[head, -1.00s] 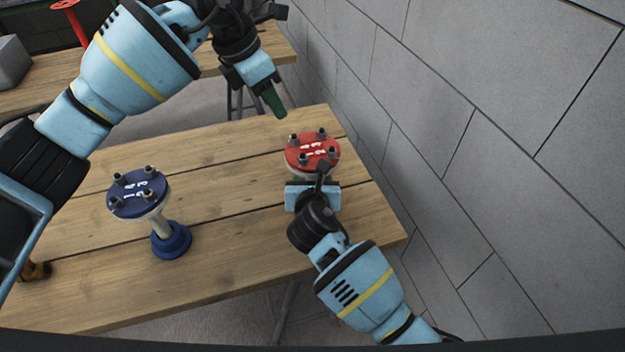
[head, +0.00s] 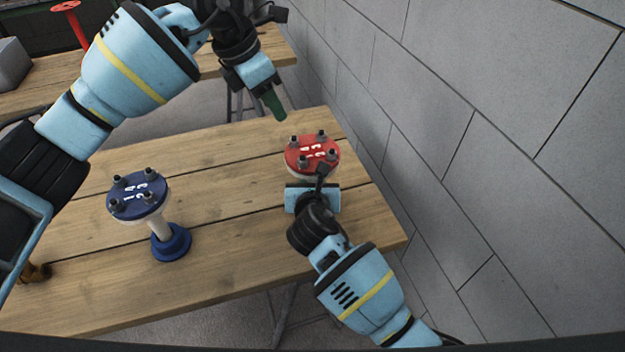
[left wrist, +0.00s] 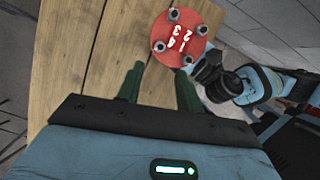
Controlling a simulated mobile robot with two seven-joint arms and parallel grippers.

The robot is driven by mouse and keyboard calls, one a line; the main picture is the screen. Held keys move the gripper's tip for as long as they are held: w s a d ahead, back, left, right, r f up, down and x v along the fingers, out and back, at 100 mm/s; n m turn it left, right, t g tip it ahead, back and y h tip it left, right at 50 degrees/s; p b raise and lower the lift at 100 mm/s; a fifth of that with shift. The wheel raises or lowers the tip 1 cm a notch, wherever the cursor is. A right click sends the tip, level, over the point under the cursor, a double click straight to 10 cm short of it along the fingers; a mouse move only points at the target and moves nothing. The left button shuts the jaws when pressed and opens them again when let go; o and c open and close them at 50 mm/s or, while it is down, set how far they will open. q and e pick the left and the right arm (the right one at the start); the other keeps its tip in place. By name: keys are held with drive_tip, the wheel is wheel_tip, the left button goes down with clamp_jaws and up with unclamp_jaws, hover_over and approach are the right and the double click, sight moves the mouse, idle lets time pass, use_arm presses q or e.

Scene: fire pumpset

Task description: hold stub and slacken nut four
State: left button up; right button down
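The red stub (head: 312,153) stands near the right end of the table, its round flange facing up. Several dark nuts and white digits are on the flange; the digits are too small to tell surely which nut is four. The red flange also shows in the left wrist view (left wrist: 180,38). My left gripper (head: 275,103) is in the air behind and left of the red stub. Its green fingers (left wrist: 159,90) are apart with nothing between them. My right gripper (head: 315,180) is at the near side of the red stub, just below the flange; its fingertips are hidden.
A blue stub (head: 138,193) with nuts on its flange stands on the wooden table (head: 230,225) at the left. A grey block wall (head: 500,130) runs along the right. Another table (head: 30,92) is behind. The table middle is clear.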

sight(294, 139)
use_arm(q)
drive_tip(key=shift+o, duration=0.3)
drive_tip(key=s+d+m+t+y, duration=0.1)
drive_tip(key=m, duration=0.6)
drive_tip(key=s+d+r+m+t+y, duration=0.1)
drive_tip(key=m, duration=0.7)
drive_tip(key=s+d+r+m+y, duration=0.1)
drive_tip(key=d+m, duration=0.1)
drive_tip(key=m, duration=0.6)
drive_tip(key=shift+s+r+t+y, duration=0.25)
drive_tip(key=shift+s+t+y, duration=0.05)
drive_tip(key=shift+t+y, duration=0.1)
drive_tip(key=x, duration=1.2)
drive_tip(key=shift+f, duration=0.1)
clamp_jaws()
